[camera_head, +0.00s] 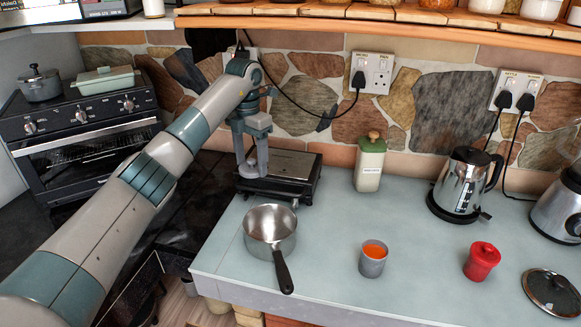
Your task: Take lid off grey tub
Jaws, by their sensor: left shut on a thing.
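The grey tub (372,267) stands upright on the worktop, right of the saucepan. Its top is open and orange contents show inside; no lid sits on it. My left gripper (252,172) points down at the back left of the worktop, in front of a black and steel appliance (295,165), well apart from the tub. It is shut on a small grey thing that looks like the tub's lid; the fingers mostly hide it, so its shape is unclear. Whether it touches the appliance is hard to tell. My right gripper is out of view.
A steel saucepan (270,223) has its black handle toward the front edge. The worktop (330,215) around the grey tub is clear.

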